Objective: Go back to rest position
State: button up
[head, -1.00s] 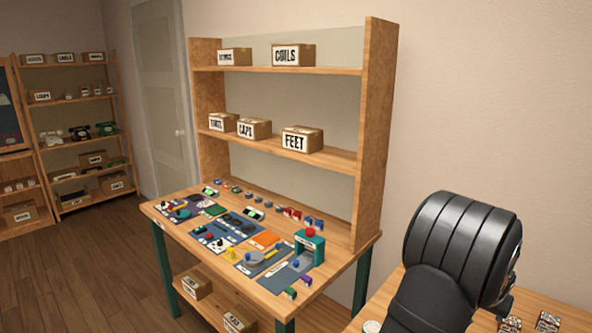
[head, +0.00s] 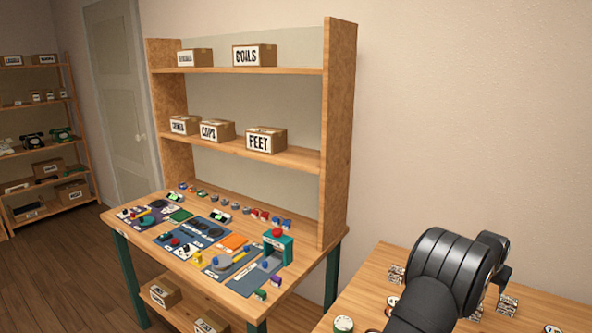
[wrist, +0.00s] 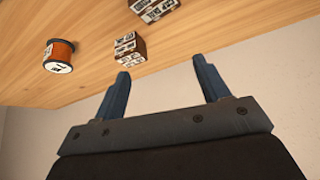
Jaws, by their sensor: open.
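My gripper (wrist: 166,86) shows in the wrist view with its two blue fingers spread apart and nothing between them. Beyond the fingertips lie a wooden table top (wrist: 200,50) and a pale wall. In the head view my black arm reaches up at the lower right over a wooden table (head: 375,275); the fingers cannot be made out there.
An orange spool (wrist: 59,54) and printed blocks (wrist: 129,47) lie on the table near my gripper. In the head view, a workbench (head: 335,236) with coloured parts and a shelf of labelled boxes (head: 266,140) stands to the left. The floor (head: 75,270) there is clear.

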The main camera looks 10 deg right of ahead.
jog(key=s+d+m, duration=0.1)
jog(key=d, duration=0.5)
jog(key=shift+f+g+h, duration=0.2)
jog(key=shift+g+h, duration=0.1)
jog(key=shift+g, duration=0.1)
jog(key=shift+o, duration=0.2)
jog(key=shift+s, duration=0.1)
jog(key=o, duration=0.7)
jog(key=shift+c, duration=0.2)
jog(key=w+a+r+n+y, duration=0.1)
jog(key=w+a+r, duration=0.2)
jog(key=a+r, duration=0.45)
jog(key=w+a+r+n+g, duration=0.1)
jog(key=w+a+r, duration=0.35)
jog(key=a, duration=0.65)
jog(key=w+a+r+n+y, duration=0.1)
jog(key=w+a+r+n, duration=0.1)
jog(key=a+r, duration=0.6)
jog(key=a+x, duration=0.1)
jog(key=x, duration=0.9)
jog(key=shift+f, duration=0.2)
jog(key=shift+a, duration=0.1)
jog(key=v, duration=1)
jog(key=shift+w+a, duration=0.15)
jog(key=shift+a, duration=0.05)
